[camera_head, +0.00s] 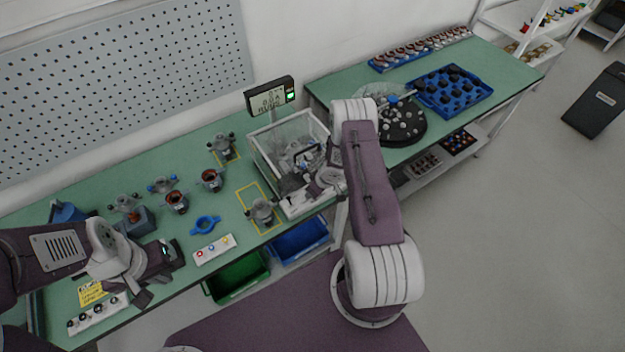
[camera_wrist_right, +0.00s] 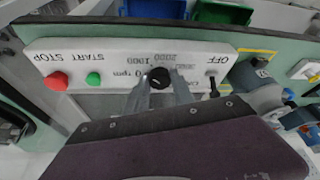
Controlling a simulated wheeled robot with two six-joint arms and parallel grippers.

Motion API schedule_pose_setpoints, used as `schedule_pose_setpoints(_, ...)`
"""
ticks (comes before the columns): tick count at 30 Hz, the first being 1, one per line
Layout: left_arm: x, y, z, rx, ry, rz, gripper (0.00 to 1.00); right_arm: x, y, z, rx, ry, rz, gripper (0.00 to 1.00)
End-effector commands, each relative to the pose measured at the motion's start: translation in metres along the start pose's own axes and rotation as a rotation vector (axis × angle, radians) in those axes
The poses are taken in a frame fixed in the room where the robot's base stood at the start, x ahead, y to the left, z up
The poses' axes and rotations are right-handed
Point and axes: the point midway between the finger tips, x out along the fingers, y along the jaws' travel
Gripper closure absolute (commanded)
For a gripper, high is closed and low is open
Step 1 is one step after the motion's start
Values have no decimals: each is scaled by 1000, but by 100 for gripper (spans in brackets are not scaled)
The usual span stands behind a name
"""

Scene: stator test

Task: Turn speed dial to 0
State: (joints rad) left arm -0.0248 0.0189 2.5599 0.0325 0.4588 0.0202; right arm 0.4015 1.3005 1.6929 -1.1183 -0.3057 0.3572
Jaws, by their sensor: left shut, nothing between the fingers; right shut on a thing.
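The speed dial (camera_wrist_right: 159,77) is a small black round knob on a white control panel (camera_wrist_right: 115,50), which appears upside down in the right wrist view. Rpm figures, including 1000 and 2000, are printed around it. My right gripper (camera_wrist_right: 160,88) is shut on the dial, one finger on each side. The dial's exact setting is too small to read. In the head view the right arm covers most of that gripper and the dial. My left gripper (camera_head: 168,257) is shut and empty above the table's front left, away from the panel.
A red button (camera_wrist_right: 56,81), a green button (camera_wrist_right: 93,79) and an OFF switch (camera_wrist_right: 213,86) flank the dial. A clear test box (camera_head: 272,150) with a display (camera_head: 270,96) stands behind.

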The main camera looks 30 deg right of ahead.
Motion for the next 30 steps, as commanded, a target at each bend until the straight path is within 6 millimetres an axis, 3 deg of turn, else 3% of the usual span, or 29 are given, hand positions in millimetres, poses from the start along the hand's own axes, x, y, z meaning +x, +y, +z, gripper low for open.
schedule_pose_setpoints(1, -16, 0, -2, 0, 0, 0, 100, -7, 1, -4, -38, 4, -16, 100)
schedule_pose_setpoints(5, -22, 0, -2, 0, 0, 0, 100, -3, 3, -3, -152, 6, -62, 100)
schedule_pose_setpoints(18, 0, 0, 0, 0, 0, 0, 100, 4, 6, -2, -484, 6, -196, 100)
schedule_pose_setpoints(30, 12, 0, 1, 0, 0, 0, 100, 2, 7, -3, -626, 3, -255, 100)
